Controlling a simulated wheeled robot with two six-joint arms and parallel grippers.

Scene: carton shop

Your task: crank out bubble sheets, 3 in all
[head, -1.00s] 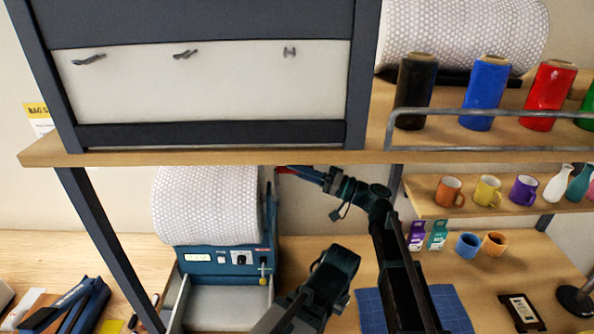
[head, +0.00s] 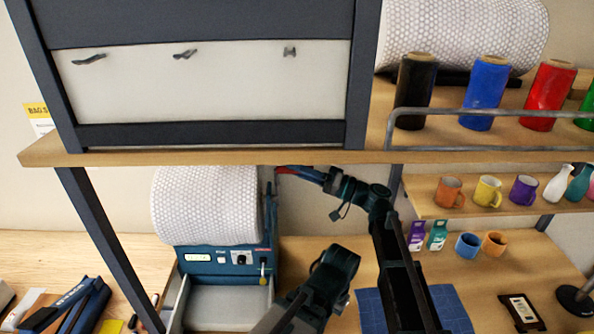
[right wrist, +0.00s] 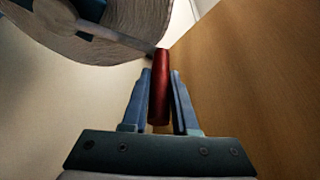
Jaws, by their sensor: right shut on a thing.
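The bubble-sheet machine (head: 225,262) is a blue unit with a small display, a knob and an empty grey tray (head: 228,306) in front. A big roll of bubble wrap (head: 206,205) sits on top of it, and its end shows in the right wrist view (right wrist: 105,50). My right gripper (head: 280,171) is at the machine's right side, high up. In the right wrist view it is shut on the red crank handle (right wrist: 159,90), with a finger on each side of it.
A wooden shelf (head: 300,156) runs close above my right gripper. Coloured film rolls (head: 485,92) stand on it at the right. Mugs (head: 487,190) and vases are on a lower shelf. A blue mat (head: 452,308) lies on the table, and a blue tool (head: 75,305) at left.

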